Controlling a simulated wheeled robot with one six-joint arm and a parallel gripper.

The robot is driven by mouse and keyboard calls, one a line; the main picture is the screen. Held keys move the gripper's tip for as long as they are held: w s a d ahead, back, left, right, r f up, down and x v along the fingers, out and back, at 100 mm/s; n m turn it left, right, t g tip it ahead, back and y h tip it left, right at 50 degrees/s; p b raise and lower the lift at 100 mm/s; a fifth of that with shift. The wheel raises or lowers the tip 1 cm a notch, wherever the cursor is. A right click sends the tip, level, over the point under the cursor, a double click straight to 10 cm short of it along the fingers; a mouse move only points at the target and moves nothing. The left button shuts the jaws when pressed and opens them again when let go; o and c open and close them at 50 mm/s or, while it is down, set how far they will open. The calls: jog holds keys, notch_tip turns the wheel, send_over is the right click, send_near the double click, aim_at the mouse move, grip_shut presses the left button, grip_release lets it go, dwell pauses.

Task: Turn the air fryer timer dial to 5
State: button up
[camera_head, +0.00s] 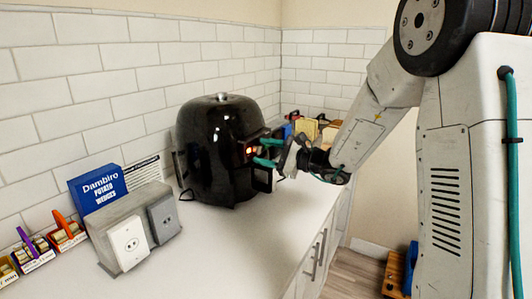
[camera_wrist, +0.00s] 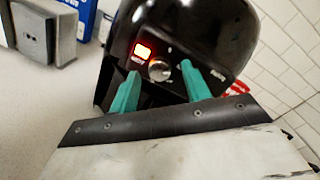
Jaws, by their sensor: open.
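The black, glossy air fryer (camera_head: 212,135) stands on the white counter, its front towards my gripper. In the wrist view, the air fryer (camera_wrist: 205,25) fills the upper middle. Its round silver timer dial (camera_wrist: 159,71) sits on the front panel beside a glowing orange light (camera_wrist: 142,49). The dial's markings are too small to read. My gripper (camera_head: 265,152) is open at the front panel. In the wrist view, my gripper's (camera_wrist: 160,69) two green fingers lie on either side of the dial. I cannot tell whether they touch it.
Small colourful items (camera_head: 50,247) lie farther left. More items (camera_head: 306,127) stand behind at the right. The counter front (camera_head: 225,245) is clear.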

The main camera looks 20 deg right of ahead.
jog(key=c, duration=1)
jog(key=n, duration=0.5)
jog(key=shift+r+n, duration=0.1)
jog(key=shift+n, duration=0.2)
jog(key=n+h, duration=0.1)
jog(key=n, duration=0.4)
jog(key=shift+a+n, duration=0.1)
jog(key=shift+n, duration=0.2)
jog(key=shift+s, duration=0.1)
jog(key=o, duration=1)
